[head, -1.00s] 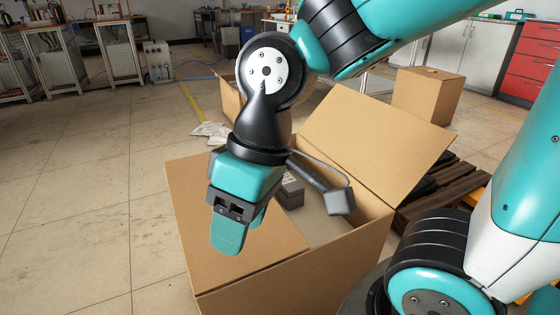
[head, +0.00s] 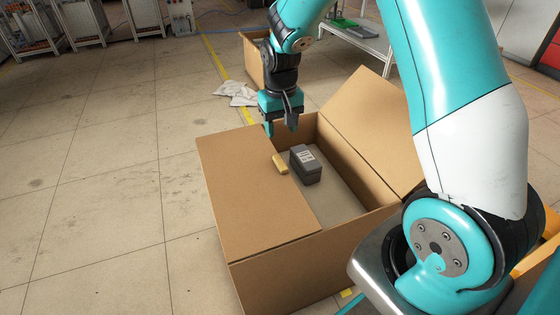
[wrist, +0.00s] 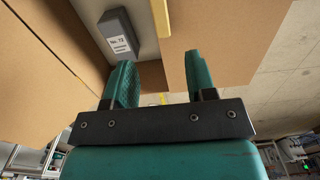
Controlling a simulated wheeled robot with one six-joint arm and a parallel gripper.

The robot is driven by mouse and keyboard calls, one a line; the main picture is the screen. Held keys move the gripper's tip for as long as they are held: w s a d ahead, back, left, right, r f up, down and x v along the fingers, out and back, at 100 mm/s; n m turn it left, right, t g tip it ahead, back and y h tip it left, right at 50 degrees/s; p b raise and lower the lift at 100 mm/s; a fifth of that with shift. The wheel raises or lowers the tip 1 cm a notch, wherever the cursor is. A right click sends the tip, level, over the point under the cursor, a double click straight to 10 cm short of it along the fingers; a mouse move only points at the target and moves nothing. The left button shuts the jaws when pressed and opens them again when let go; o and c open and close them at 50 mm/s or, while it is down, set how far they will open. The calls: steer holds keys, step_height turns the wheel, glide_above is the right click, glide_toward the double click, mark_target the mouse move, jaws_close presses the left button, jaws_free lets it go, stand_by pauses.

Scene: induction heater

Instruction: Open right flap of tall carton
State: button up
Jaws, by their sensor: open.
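The brown carton (head: 300,270) stands in the middle of the head view. Its left flap (head: 255,195) lies about level over the left part of the top. Its right flap (head: 365,110) stands raised, tilted outward. Through the opening I see a dark grey box with a white label (head: 307,170) and a small yellow block (head: 280,164). My gripper (head: 270,128) is at the carton's far edge, pointing down. In the wrist view my gripper (wrist: 160,78) has its fingers apart with nothing held. The left flap (wrist: 225,40) is close to one finger; contact cannot be told.
Another carton (head: 254,60) stands behind my gripper. A crumpled whitish sheet (head: 237,94) lies on the floor beyond the left flap. A low table (head: 358,40) is at the back. The floor to the left is clear.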

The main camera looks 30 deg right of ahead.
mark_target(280, 162)
step_height(280, 162, down, 11)
steer(key=b, duration=0.2)
steer(key=shift+f+b, duration=0.1)
steer(key=shift+b, duration=0.2)
jaws_close()
